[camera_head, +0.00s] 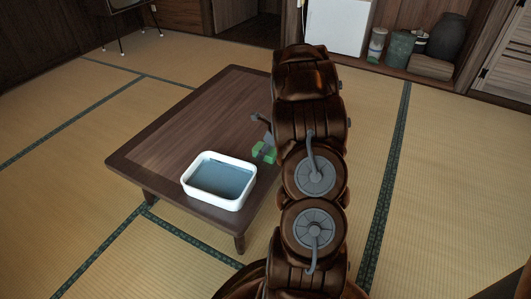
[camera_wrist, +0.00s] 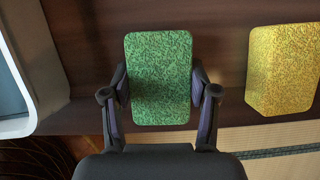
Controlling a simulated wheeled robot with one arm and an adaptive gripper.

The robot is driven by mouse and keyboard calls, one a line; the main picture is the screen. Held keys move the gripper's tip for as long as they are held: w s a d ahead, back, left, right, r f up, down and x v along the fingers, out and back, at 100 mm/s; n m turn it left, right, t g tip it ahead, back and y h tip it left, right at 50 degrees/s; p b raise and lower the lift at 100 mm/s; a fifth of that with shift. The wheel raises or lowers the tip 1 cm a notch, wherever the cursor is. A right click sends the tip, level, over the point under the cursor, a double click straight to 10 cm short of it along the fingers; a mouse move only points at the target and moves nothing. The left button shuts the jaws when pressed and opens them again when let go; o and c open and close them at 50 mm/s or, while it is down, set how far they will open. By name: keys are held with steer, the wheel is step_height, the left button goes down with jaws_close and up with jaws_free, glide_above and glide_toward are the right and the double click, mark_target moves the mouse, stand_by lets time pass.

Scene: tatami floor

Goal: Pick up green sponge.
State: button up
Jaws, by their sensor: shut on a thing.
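The green sponge (camera_wrist: 160,78) is a speckled green block in the middle of the wrist view. My gripper (camera_wrist: 160,92) has one finger on each side of it, pressed against its left and right faces. In the head view a part of the green sponge (camera_head: 260,152) shows at the right side of the low table, beside my arm. My gripper (camera_head: 264,130) is partly hidden there behind my arm. I cannot tell whether the sponge is lifted off the table top.
A yellow sponge (camera_wrist: 283,70) lies to the right in the wrist view. A white basin of water (camera_head: 184,178) stands on the brown low table (camera_head: 150,153), left of the green sponge. Tatami floor around the table is open. Pots (camera_head: 400,48) stand by the back wall.

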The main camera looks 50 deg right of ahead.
steer(key=shift+r+p, duration=0.4)
steer(key=shift+r, duration=0.15)
step_height(320, 180, up, 3)
steer(key=shift+f+p, duration=0.1)
steer(key=shift+p, duration=0.95)
steer(key=s+a+r+p, duration=0.1)
steer(key=s+p, duration=0.3)
steer(key=s, duration=1.1)
steer(key=shift+s+a, duration=0.4)
steer(key=shift+a, duration=0.5)
